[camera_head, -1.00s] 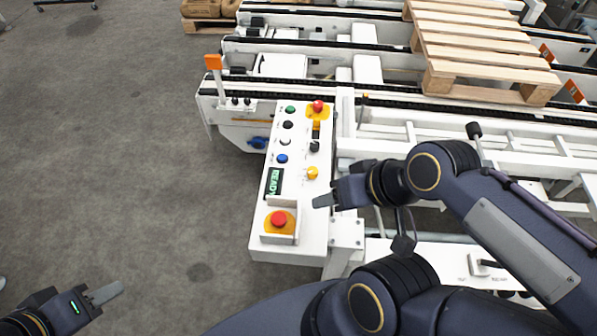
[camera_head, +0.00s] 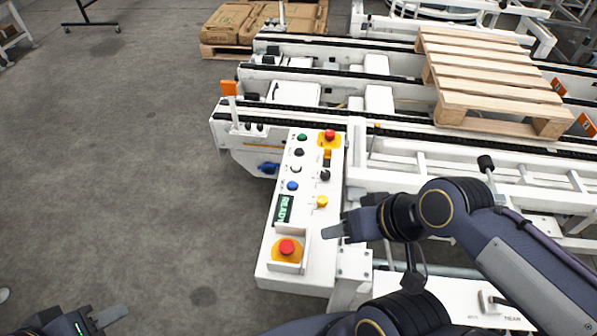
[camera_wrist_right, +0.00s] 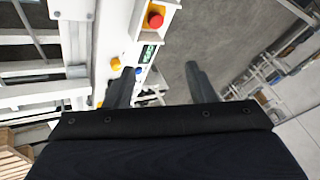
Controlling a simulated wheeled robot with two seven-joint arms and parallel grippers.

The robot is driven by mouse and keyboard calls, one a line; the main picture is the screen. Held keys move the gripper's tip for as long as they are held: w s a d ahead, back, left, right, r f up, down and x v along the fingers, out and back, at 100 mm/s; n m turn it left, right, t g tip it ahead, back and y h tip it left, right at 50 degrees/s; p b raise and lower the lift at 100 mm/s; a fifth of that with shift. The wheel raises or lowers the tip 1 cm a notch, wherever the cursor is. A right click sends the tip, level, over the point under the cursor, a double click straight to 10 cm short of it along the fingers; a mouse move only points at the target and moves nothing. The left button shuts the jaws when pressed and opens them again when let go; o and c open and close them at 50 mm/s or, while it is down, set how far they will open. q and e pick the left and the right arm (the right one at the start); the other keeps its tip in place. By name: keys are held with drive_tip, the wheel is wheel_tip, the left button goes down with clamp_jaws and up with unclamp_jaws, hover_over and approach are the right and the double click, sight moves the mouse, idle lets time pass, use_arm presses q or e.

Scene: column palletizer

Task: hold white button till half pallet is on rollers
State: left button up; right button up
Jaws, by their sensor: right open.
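The white button (camera_head: 296,169) is on the white control panel (camera_head: 262,262), between a black button above and a blue button (camera_head: 292,185) below. Nothing touches it. The wooden pallet (camera_head: 495,85) rests on the conveyor (camera_head: 400,125) at the right. My right gripper (camera_head: 332,232) is over the panel's right edge, low beside the yellow button (camera_head: 321,201), with nothing held. In the right wrist view its two fingers (camera_wrist_right: 160,82) are apart. My left gripper (camera_head: 108,316) is at the lower left over the floor, far from the panel; its finger opening is unclear.
A red emergency stop (camera_head: 287,247) sits inside a white guard at the panel's near end. Another red button (camera_head: 329,135) is at its far end. Stacked cartons (camera_head: 262,22) stand at the back.

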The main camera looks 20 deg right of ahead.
idle(0.5)
clamp_jaws()
idle(1.5)
